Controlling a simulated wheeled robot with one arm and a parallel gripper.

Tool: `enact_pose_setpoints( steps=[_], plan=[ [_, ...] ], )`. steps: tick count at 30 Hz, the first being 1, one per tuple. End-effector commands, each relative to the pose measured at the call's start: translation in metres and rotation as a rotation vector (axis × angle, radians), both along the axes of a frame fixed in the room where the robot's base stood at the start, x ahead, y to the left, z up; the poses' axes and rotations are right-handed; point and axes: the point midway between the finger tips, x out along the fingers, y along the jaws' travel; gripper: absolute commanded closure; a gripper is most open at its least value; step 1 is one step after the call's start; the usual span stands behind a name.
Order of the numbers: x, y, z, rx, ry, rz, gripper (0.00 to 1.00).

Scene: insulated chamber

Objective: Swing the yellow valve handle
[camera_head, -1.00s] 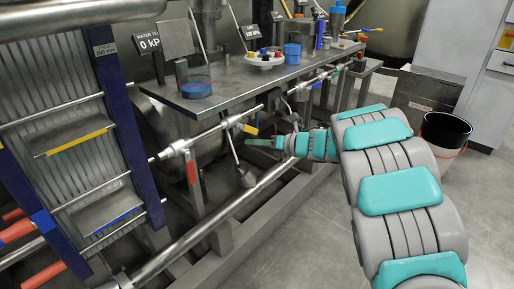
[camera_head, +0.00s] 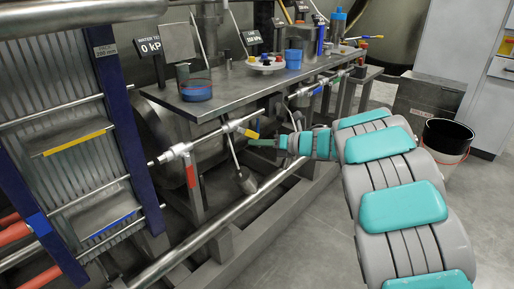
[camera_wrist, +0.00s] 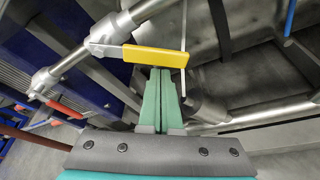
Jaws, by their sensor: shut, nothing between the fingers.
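The yellow valve handle (camera_wrist: 157,55) shows large in the upper middle of the wrist view. It is a flat yellow lever joined at its left end to a metal valve on a silver pipe. In the head view the yellow handle (camera_head: 249,133) is small, below the table's front edge. My gripper (camera_wrist: 161,72) has its green fingers shut together and empty. Its fingertips are just below the handle in the wrist view, close to its lower edge; I cannot tell whether they touch. In the head view my gripper (camera_head: 252,143) is beside the handle.
A metal table (camera_head: 232,97) above the valve carries cups and a plate. A thick silver rail (camera_head: 222,217) runs below. A blue-framed rack (camera_head: 133,130) stands at left. Grey floor is clear in front.

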Motion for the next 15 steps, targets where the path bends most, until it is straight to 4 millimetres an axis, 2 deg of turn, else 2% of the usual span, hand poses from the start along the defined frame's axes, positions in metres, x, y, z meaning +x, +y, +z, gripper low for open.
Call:
enact_pose_setpoints(
  steps=[15],
  plan=[
    [0.0025, -0.0016, 0.0024, -0.042, -0.054, 0.001, 1.00]
  ],
)
